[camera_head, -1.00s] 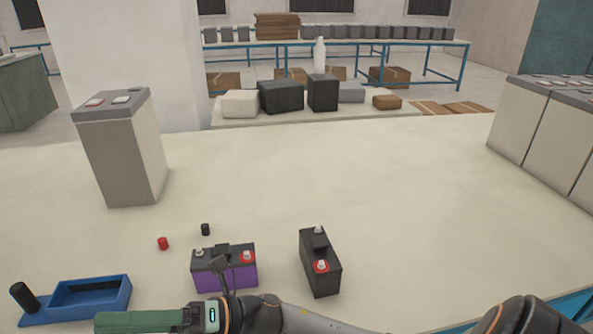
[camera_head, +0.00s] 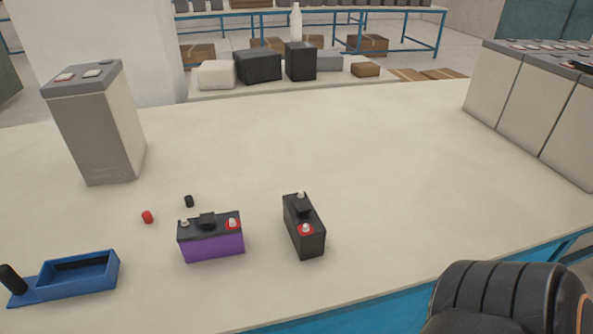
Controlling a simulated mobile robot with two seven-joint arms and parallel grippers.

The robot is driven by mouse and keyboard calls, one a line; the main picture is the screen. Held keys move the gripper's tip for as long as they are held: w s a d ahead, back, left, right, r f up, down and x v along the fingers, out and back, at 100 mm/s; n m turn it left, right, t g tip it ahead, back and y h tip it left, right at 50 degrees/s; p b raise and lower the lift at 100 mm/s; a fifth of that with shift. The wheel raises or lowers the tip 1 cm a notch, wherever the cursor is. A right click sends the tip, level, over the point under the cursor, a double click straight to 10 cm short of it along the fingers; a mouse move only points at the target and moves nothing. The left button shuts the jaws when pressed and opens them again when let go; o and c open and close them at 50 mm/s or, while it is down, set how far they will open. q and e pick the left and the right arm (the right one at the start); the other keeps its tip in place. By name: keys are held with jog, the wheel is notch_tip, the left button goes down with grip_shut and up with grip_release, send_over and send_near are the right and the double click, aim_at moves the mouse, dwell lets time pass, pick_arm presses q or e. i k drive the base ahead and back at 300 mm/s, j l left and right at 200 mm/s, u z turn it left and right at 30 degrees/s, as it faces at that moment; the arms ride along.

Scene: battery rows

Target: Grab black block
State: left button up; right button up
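A black battery block (camera_head: 303,232) with two terminals, one ringed in red, stands upright on the pale table, right of a purple and black battery (camera_head: 211,238). The frames do not show which black item the task means. Neither gripper is in view. A dark, ribbed part of my arm fills the lower right corner, clear of the battery block.
A blue tray (camera_head: 112,279) lies at the lower left. A small red cap (camera_head: 147,217) and a black cap (camera_head: 189,201) lie loose nearby. A tall grey battery (camera_head: 98,128) stands left; several more (camera_head: 497,85) stand right. The table's middle is clear.

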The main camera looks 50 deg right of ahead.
aim_at(306, 232)
jog(key=z, duration=1.55)
